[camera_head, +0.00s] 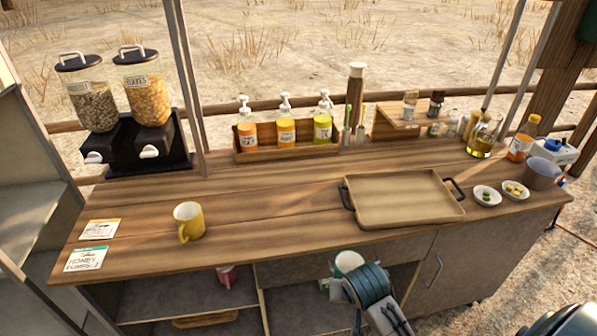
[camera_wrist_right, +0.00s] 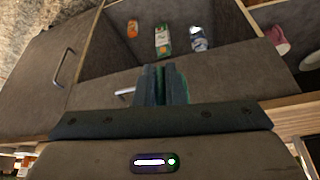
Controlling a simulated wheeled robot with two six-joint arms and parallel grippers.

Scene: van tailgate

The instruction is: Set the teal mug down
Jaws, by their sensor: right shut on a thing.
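The teal mug (camera_head: 348,261), pale inside with a green outer wall, shows at the front edge of the counter in the camera_head view, over the open shelf. My right gripper (camera_head: 354,277) is shut on it; my wrist hides much of the mug. In the right wrist view the dark fingers (camera_wrist_right: 163,84) are close together with a teal strip beside them; the grip itself is hard to make out. My left gripper is not in view. The wooden counter (camera_head: 270,215) is behind and above the mug.
A yellow mug (camera_head: 188,222) stands left of centre on the counter. A tray (camera_head: 405,198) lies to the right, with small bowls (camera_head: 487,195) beyond. Cards (camera_head: 86,258) lie at the left edge. The counter between the yellow mug and tray is clear. A pink mug (camera_head: 228,276) is on the shelf below.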

